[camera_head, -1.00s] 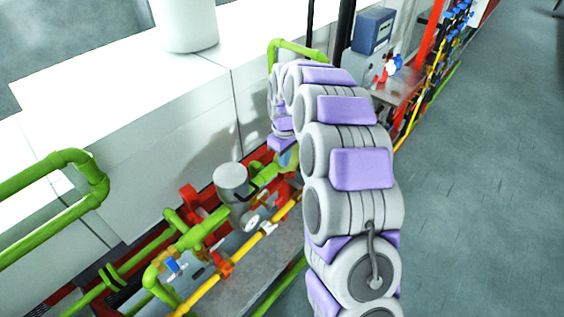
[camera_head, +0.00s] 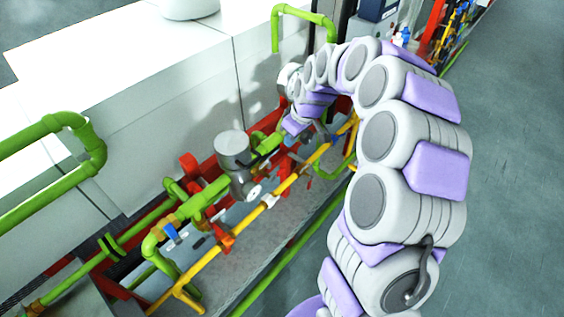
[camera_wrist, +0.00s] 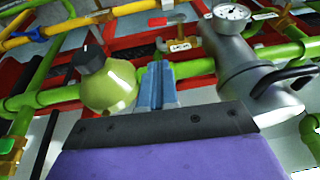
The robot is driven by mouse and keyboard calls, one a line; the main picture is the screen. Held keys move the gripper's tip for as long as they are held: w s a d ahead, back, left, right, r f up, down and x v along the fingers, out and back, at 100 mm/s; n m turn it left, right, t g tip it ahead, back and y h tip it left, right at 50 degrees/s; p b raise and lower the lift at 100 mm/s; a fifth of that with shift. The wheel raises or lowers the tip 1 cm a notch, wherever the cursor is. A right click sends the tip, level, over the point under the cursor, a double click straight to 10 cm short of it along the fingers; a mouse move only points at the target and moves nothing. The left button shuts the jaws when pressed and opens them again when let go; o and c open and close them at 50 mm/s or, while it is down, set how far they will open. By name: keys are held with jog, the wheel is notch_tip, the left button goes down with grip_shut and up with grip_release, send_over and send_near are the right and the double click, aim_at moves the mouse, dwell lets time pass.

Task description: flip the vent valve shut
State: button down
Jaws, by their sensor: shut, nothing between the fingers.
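My gripper (camera_wrist: 157,86) shows in the wrist view with its blue-grey fingers together and nothing between them. It points at the pipework. A small brass valve (camera_wrist: 179,44) with a red lever (camera_wrist: 166,20) is just beyond the fingertips, slightly right; I see no contact. I cannot tell for sure that it is the vent valve. A yellow-green rounded body (camera_wrist: 112,92) with a black knob (camera_wrist: 89,60) is left of the fingers. A silver cylinder with a gauge (camera_wrist: 232,14) and a black lever (camera_wrist: 285,78) is on the right. In the head view my arm's end reaches down over the pipes.
Green pipes (camera_head: 205,198) and a yellow pipe (camera_head: 240,224) run along the skid. A grey cylinder (camera_head: 232,150) stands mid-skid. A white wall (camera_head: 150,125) rises behind. Open floor (camera_head: 505,190) is on the right.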

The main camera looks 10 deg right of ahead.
aim_at(281, 171)
jog(key=b+x, duration=0.1)
jog(key=x, duration=0.8)
jog(key=s+b+x, duration=0.1)
jog(key=x, duration=0.4)
jog(key=shift+d+b, duration=0.1)
jog(key=shift+b, duration=0.25)
jog(key=shift+f, duration=0.1)
jog(key=shift+w+d+y, duration=0.1)
jog(key=shift+w+y, duration=0.05)
jog(key=shift+y, duration=0.15)
jog(key=shift+d+f+g+y, duration=0.1)
jog(key=shift+f+g+y, duration=0.2)
jog(key=shift+g, duration=0.1)
jog(key=shift+r, duration=0.25)
jog(key=shift+r, duration=0.65)
jog(key=shift+r, duration=0.1)
